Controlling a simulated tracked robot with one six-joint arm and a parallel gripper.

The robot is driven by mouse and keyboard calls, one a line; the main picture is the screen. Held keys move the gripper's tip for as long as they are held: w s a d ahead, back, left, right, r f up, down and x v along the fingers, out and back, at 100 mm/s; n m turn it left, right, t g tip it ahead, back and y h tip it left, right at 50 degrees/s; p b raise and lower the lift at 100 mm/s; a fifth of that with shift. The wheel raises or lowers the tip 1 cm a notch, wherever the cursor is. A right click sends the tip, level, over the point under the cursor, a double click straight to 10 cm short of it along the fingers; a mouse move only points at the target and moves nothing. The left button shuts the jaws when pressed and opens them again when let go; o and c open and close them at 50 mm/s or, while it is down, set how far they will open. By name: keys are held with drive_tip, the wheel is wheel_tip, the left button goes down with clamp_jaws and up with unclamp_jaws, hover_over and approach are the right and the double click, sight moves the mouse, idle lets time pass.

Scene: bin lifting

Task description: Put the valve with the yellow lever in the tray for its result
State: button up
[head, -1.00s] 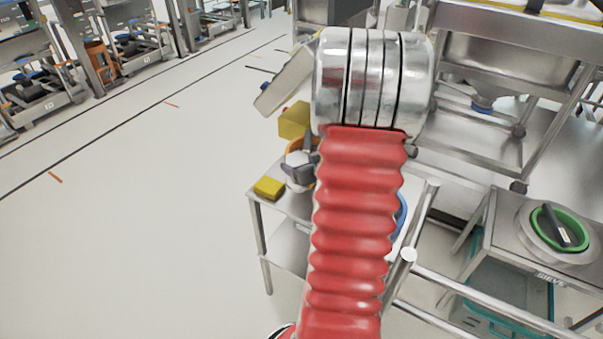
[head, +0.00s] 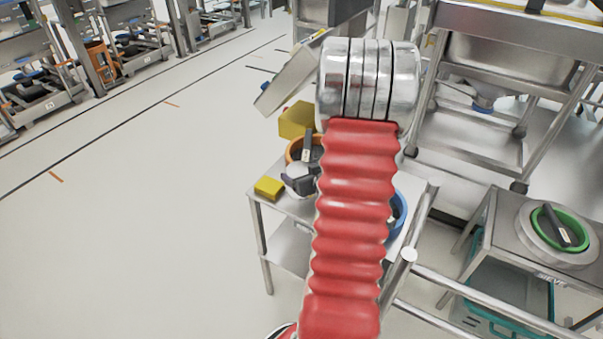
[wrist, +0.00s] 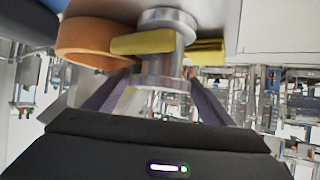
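The valve is a silver flanged metal piece (wrist: 164,72) with a yellow lever (wrist: 145,42), in the middle of the wrist view. That view looks inverted, with the tabletop at the top. My gripper (wrist: 162,82) has its two purple fingers on either side of the valve; they look open around it, and contact is not clear. In the head view my gripper (head: 299,182) is low over the small metal table (head: 286,208), partly behind my red arm. An orange tray (head: 291,151) is beside it, and also in the wrist view (wrist: 85,42). A blue tray (head: 398,213) is mostly hidden by my arm.
Another yellow object (head: 296,120) shows behind the orange tray. A bench with a green-ringed dial (head: 561,230) stands at right, with metal rails in front. The floor at left is clear.

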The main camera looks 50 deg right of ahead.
drive_tip(key=o, duration=0.3)
drive_tip(key=shift+r, duration=0.15)
drive_tip(key=v, duration=1.2)
idle(0.9)
